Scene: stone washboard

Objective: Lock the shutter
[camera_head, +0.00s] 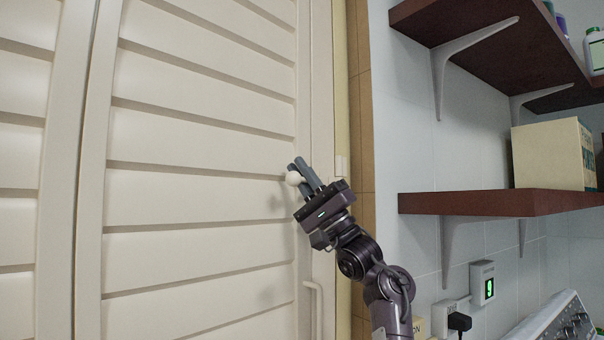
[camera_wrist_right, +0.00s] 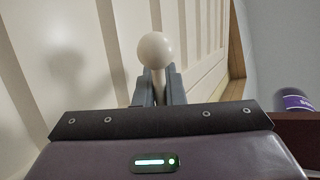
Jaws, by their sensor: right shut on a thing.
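The shutter (camera_head: 200,150) is a cream louvred panel that fills the left and middle of the head view. A round white knob (camera_head: 293,178) sits near its right edge; it also shows large in the right wrist view (camera_wrist_right: 155,50). My right gripper (camera_head: 303,172) is at this knob, with its fingers on either side of the thin stem below the ball, shut on it. The ball stands clear beyond the fingertips in the wrist view. The far end of the stem is hidden by the gripper. My left gripper is not in view.
A white handle (camera_head: 315,305) is lower on the shutter's right edge. To the right, dark wood shelves (camera_head: 490,202) on white brackets stick out from the tiled wall, with a box (camera_head: 548,155) on the lower one. A socket with a plug (camera_head: 459,322) is below.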

